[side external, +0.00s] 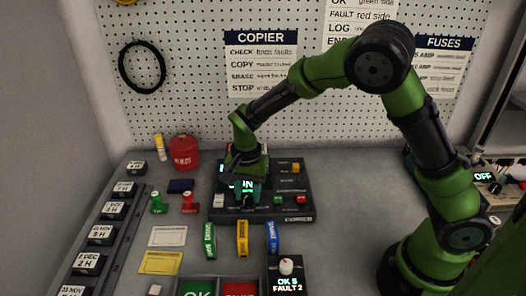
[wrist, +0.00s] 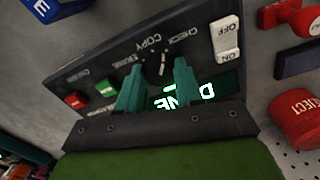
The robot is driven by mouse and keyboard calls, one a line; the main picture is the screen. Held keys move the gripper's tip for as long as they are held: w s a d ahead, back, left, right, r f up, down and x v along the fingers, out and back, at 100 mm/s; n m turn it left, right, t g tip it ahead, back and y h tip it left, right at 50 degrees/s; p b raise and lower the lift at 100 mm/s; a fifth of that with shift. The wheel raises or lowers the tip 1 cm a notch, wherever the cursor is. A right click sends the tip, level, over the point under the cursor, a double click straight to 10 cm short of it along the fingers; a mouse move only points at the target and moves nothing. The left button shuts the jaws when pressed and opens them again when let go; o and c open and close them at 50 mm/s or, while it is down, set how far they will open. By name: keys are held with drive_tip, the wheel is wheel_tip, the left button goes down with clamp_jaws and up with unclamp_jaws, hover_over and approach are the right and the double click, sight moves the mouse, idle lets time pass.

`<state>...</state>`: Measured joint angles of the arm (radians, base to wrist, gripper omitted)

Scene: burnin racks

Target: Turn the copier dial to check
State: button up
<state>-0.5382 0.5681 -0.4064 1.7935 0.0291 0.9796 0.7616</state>
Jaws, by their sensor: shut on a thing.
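The copier is a dark box (side external: 262,213) on the bench, and its panel (wrist: 205,25) fills much of the wrist view. CHECK (wrist: 178,37), COPY (wrist: 146,46) and ERASE (wrist: 113,58) are printed in an arc on it. My gripper (side external: 246,180) is down over the copier. In the wrist view its two teal fingers (wrist: 161,80) stand apart on either side of the dial area below these labels, shut on the dial. The dial is dark and mostly hidden; a white line shows between the fingers, but which label it points to is unclear. A lit display is partly covered.
A white ON/OFF switch (wrist: 226,38) and green (wrist: 106,85) and red (wrist: 75,100) buttons sit close to the fingers. A red canister (side external: 184,153) and stamps (side external: 190,203) stand left of the copier. Several coloured cartridges (side external: 242,238) lie in front.

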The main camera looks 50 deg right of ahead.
sight(248, 195)
drive_tip(key=shift+r+m, duration=0.1)
drive_tip(key=shift+m, duration=0.7)
drive_tip(key=o, duration=1)
wheel_tip(248, 195, up, 17)
drive_tip(key=shift+f, duration=0.1)
